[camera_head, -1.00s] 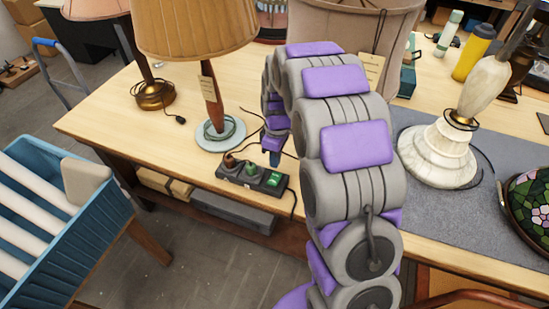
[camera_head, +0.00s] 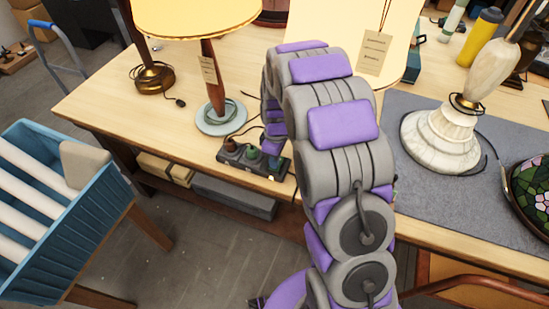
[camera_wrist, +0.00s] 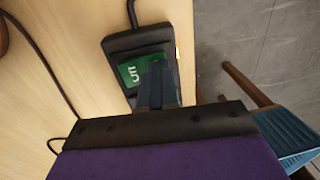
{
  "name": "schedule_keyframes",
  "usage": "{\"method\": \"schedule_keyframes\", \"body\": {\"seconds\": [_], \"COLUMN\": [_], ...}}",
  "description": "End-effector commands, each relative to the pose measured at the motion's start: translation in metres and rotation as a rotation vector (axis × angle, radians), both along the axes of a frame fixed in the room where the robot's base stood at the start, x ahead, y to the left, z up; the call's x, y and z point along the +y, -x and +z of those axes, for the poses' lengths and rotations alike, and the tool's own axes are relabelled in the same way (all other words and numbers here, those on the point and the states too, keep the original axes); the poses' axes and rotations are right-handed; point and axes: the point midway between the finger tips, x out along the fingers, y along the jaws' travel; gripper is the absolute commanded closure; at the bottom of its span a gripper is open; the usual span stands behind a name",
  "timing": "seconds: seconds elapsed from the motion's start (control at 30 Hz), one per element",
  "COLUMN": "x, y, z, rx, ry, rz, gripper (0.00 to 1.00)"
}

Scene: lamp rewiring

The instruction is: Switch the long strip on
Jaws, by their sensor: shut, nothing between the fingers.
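A black power strip (camera_head: 232,164) lies along the front edge of the table with plugs in it. The end with its green switch (camera_wrist: 128,72) shows in the wrist view, and a small yellow light shows at its edge. My gripper (camera_wrist: 158,84) is shut and empty. Its tip is over the switch, hides part of it and appears to touch it. In the head view my gripper (camera_head: 274,160) is at the right part of the strip. Two lampshades, on the left lamp (camera_head: 195,16) and behind my arm (camera_head: 340,45), glow bright yellow.
A brass lamp base (camera_head: 152,78) is at left. A marble lamp (camera_head: 440,140) stands on a grey mat at right. A blue crate (camera_head: 100,210) is at the left front.

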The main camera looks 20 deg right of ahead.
Motion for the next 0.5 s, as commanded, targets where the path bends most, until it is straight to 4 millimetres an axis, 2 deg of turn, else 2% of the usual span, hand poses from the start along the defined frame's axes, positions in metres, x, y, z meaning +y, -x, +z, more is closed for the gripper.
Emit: {"method": "schedule_keyframes", "body": {"seconds": [0.5], "x": [-0.0061], "y": [-0.0098], "z": [0.0053], "rx": [-0.003], "ry": [-0.001], "rz": [-0.001], "gripper": [1.00]}}
